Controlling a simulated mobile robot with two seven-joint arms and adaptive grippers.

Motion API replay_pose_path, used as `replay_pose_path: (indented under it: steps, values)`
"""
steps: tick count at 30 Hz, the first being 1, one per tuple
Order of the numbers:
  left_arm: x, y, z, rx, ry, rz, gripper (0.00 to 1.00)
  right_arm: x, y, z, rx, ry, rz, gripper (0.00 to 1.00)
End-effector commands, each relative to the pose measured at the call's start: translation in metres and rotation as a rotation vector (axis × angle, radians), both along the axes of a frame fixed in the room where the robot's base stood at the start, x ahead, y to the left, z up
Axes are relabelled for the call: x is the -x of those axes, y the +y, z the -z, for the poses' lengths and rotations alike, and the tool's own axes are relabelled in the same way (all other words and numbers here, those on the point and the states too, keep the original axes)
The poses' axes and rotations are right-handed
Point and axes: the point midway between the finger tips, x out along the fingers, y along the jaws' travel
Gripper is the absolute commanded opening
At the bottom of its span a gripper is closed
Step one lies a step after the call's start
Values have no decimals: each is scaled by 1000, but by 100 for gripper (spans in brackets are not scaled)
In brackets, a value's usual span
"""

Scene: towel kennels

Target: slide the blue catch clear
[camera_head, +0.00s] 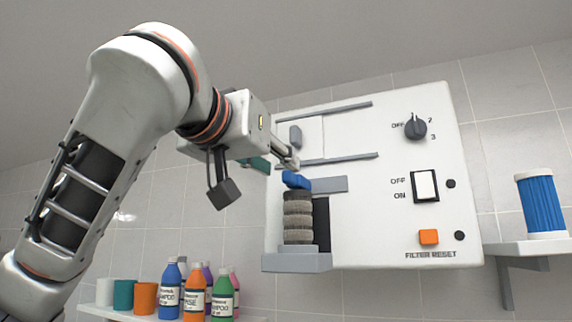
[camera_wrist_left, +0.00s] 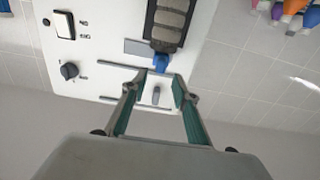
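The blue catch (camera_head: 297,180) sits on the white wall unit (camera_head: 390,130), just above the stacked grey-brown filter (camera_head: 298,218). In the left wrist view the blue catch (camera_wrist_left: 160,62) shows at the end of the filter, just beyond my fingertips. My left gripper (camera_head: 278,161) is in front of the unit, slightly above and left of the catch. In the left wrist view my left gripper (camera_wrist_left: 158,84) is open with its teal-padded fingers apart and nothing between them. Whether a fingertip touches the unit or catch, I cannot tell. My right gripper is not in view.
The unit bears two grey rails, a small grey handle (camera_head: 295,136), a dial (camera_head: 416,127), a rocker switch (camera_head: 425,187) and an orange button (camera_head: 428,237). Several bottles (camera_head: 194,292) stand on a shelf at lower left. A blue pleated cylinder (camera_head: 541,205) stands on a right shelf.

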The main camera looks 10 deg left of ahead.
Motion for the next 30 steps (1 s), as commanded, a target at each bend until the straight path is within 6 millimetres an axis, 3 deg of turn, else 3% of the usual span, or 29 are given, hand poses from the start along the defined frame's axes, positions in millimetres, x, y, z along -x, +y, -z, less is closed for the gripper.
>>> replay_pose_path:
  steps: [3,9,19,22,23,30]
  values:
    - [-18,-4,-1,-1,3,0,29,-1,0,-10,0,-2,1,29]
    - [-37,-7,-1,0,1,0,29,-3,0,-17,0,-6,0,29]
    - [-40,-8,0,-1,-1,0,29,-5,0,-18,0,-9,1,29]
    - [-40,-8,0,-1,-1,0,3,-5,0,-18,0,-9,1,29]
    - [-40,-8,0,-1,-1,0,0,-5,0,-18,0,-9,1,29]
    - [-38,-14,1,-2,-1,2,0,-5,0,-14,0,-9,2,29]
